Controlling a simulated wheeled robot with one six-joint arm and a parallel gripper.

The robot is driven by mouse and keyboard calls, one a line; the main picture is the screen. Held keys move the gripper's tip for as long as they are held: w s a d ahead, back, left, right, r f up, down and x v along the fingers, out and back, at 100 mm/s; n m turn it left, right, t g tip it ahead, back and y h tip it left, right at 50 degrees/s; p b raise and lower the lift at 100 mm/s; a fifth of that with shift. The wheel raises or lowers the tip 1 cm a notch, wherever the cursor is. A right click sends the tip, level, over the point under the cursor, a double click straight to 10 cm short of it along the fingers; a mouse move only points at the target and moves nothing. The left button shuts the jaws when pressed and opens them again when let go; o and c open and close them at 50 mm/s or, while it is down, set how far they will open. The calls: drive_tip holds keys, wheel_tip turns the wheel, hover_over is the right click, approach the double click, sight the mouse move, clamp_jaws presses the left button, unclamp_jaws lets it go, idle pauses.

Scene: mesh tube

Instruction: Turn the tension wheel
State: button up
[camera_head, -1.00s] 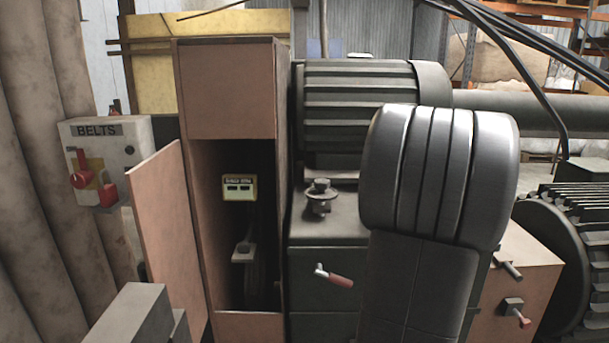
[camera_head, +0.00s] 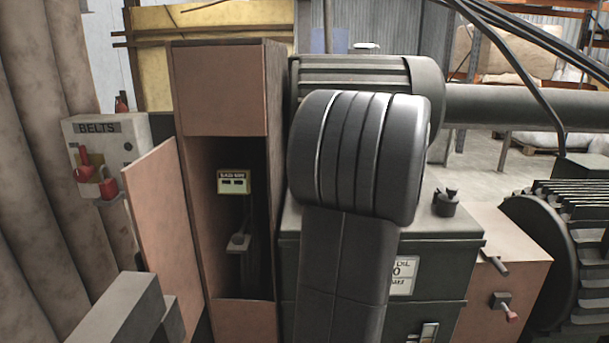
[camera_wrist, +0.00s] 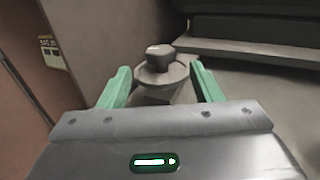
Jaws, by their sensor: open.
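A dark round wheel (camera_wrist: 161,73) with a raised hub, likely the tension wheel, stands on a short post in the wrist view. My gripper (camera_wrist: 160,67) is open, with one green finger on each side of the wheel. Gaps show between the fingers and the wheel's rim, so it is not gripped. How the fingertips' height compares with the rim is hard to tell. In the head view my arm hides this wheel and my gripper.
An open brown cabinet (camera_head: 218,95) with a swung-out door (camera_head: 165,230) stands left of my arm. A BELTS switch box (camera_head: 108,150) is farther left. A dark machine box (camera_head: 440,265) with a capped fitting (camera_head: 446,203) on top is to the right. A ribbed drum (camera_head: 575,250) stands far right.

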drive_tip(key=x, duration=1)
drive_tip(key=shift+w+a, duration=0.2)
drive_tip(key=shift+w, duration=0.1)
drive_tip(key=c, duration=1)
